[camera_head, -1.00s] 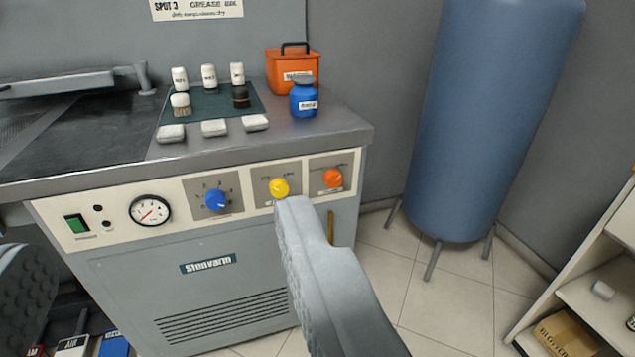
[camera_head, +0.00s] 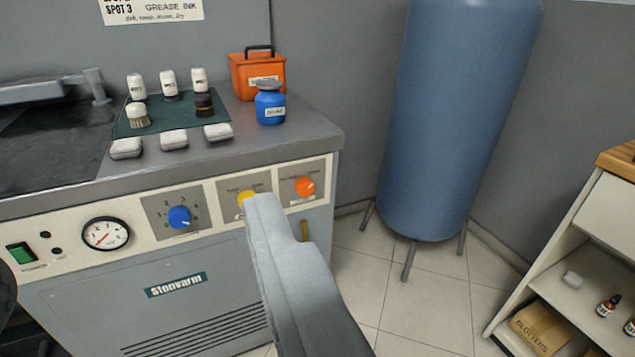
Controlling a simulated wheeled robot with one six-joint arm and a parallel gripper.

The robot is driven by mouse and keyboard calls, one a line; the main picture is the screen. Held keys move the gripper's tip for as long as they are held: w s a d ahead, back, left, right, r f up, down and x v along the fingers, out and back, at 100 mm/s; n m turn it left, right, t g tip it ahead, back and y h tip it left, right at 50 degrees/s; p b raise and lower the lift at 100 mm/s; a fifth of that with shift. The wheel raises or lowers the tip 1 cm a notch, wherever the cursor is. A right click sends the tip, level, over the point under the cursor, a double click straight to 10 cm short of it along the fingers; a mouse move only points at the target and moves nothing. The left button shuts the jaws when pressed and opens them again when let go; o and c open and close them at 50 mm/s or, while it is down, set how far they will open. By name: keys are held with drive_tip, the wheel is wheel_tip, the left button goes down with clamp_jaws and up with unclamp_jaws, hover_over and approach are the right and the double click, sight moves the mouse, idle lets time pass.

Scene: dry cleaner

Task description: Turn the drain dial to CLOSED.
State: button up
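Three dials sit on the cream front panel of the grey machine (camera_head: 210,315): a blue dial (camera_head: 179,216), a yellow dial (camera_head: 245,197) and an orange dial (camera_head: 305,186). Their small labels are too blurred to tell which is the drain dial. My gripper (camera_head: 132,235) is open, its grey fingers wide apart. The right finger's tip overlaps the lower right of the yellow dial in the picture; I cannot tell whether they touch. The left finger is mostly out of frame, a dark shape at the left edge. Nothing shows between the fingers.
A gauge (camera_head: 105,233) and a green switch (camera_head: 20,253) share the panel. On the worktop stand a blue jar (camera_head: 270,106), an orange box (camera_head: 257,77) and several bottles. A blue tank (camera_head: 450,120) and shelf unit (camera_head: 590,250) stand right, with clear tiled floor between.

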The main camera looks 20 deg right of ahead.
drive_tip(key=w+d+f+h, duration=0.1)
drive_tip(key=w+d+f, duration=0.55)
drive_tip(key=w, duration=0.45)
drive_tip(key=w+d+f, duration=0.5)
drive_tip(key=w+d, duration=0.2)
drive_tip(key=w, duration=0.4)
drive_tip(key=y, duration=0.3)
approach(307, 190)
drive_tip(key=w, duration=0.9)
drive_tip(key=shift+a+f, duration=0.2)
drive_tip(key=shift+a, duration=0.1)
drive_tip(key=shift+c, duration=0.4)
drive_tip(key=c, duration=0.9)
